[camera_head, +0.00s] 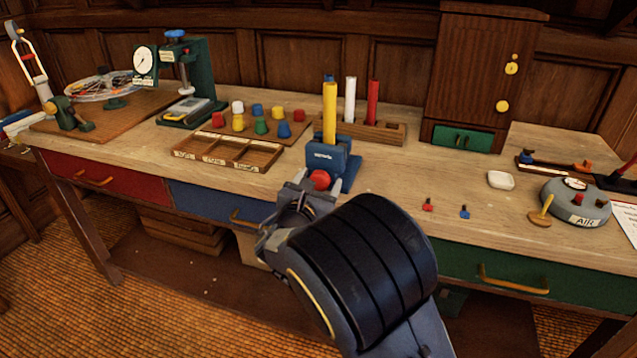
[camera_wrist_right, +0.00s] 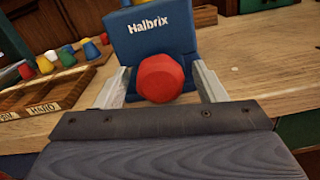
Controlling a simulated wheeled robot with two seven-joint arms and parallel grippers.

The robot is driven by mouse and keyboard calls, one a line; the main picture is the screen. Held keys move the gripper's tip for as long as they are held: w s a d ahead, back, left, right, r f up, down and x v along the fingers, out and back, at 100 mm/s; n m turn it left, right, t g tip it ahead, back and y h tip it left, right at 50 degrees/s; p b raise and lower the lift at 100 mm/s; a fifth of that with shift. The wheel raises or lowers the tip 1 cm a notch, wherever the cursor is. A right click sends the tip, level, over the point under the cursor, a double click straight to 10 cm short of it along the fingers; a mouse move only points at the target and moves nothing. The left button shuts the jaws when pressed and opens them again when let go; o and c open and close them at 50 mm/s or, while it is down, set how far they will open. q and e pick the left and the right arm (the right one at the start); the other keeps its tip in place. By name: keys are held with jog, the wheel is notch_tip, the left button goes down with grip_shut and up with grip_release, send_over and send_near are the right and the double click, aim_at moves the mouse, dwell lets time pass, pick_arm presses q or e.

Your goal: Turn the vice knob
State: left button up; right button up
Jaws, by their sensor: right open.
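The blue vice (camera_head: 341,163) stands at the front edge of the workbench, with a yellow rod (camera_head: 329,113) upright at its top. Its red knob (camera_head: 320,179) faces me; in the right wrist view the red knob (camera_wrist_right: 161,78) looks faceted, below the white lettering on the blue vice (camera_wrist_right: 150,30). My right gripper (camera_head: 308,191) is open in front of the vice. In the right wrist view its two fingers stand on either side of the knob, with a gap visible at the left; whether the right finger touches it I cannot tell. My left gripper is not in view.
A wooden sorting tray (camera_head: 228,153) and colored pegs lie left of the vice. A wooden rack (camera_head: 385,132) with white and red rods stands behind it. Small red and blue pieces (camera_head: 428,205) and a grey AIR device (camera_head: 575,203) are to the right.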

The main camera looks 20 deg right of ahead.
jog(key=c, duration=1)
jog(key=shift+f+b, duration=0.2)
jog(key=shift+b, duration=0.2)
jog(key=m+b, duration=0.2)
jog(key=shift+f+b, duration=0.15)
jog(key=shift+b, duration=0.2)
jog(key=shift+r+m+b, duration=0.2)
jog(key=shift+m+b, duration=0.3)
jog(key=shift+m, duration=0.3)
jog(key=shift+r, duration=0.15)
jog(key=o, duration=1)
